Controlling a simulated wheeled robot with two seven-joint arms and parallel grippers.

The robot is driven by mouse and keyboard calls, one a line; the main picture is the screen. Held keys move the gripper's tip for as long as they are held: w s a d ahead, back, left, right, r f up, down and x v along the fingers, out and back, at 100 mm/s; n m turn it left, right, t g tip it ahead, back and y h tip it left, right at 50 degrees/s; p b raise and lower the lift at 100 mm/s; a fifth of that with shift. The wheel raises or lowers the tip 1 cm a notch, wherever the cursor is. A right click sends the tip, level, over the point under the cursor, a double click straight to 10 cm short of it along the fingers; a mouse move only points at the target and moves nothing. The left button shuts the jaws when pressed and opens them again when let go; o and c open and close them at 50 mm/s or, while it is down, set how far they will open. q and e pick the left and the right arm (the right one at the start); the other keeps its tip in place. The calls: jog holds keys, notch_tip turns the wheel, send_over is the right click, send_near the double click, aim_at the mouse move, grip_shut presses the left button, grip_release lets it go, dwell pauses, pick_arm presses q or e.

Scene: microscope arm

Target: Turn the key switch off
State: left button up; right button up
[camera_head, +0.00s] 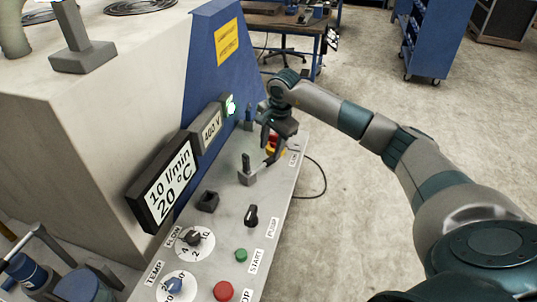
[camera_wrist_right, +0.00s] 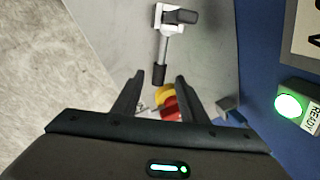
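My right gripper (camera_head: 268,148) is over the far part of the grey control panel (camera_head: 222,225), fingers pointing down. In the right wrist view it (camera_wrist_right: 157,82) is open and empty. A red and yellow button (camera_head: 274,146) is partly hidden behind it; in the wrist view the button (camera_wrist_right: 170,104) shows between the fingers. A small blue upright part (camera_head: 249,119) stands beyond the gripper, near the blue housing; it may be the key switch, but I cannot tell. A black turn switch (camera_head: 251,215) sits by the PUMP label. My left gripper is not in view.
A lever with a black grip (camera_head: 246,163) stands close to the gripper on the panel. Nearer are a green button (camera_head: 241,255), a red button (camera_head: 223,291) and the FLOW knob (camera_head: 193,238). Displays (camera_head: 166,184) line the left side. Open floor lies right of the panel.

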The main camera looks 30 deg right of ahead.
aim_at(268, 160)
jog(key=shift+w+a+f+p, duration=0.1)
jog(key=shift+w+f+p, duration=0.15)
jog(key=shift+f, duration=0.75)
jog(key=shift+w+d+f+p, duration=0.1)
jog(key=shift+f+p, duration=0.2)
jog(key=shift+f, duration=0.7)
jog(key=shift+w+a+f+p, duration=0.1)
jog(key=shift+w+f+p, duration=0.15)
jog(key=shift+f, duration=0.75)
jog(key=shift+c, duration=0.3)
grip_shut()
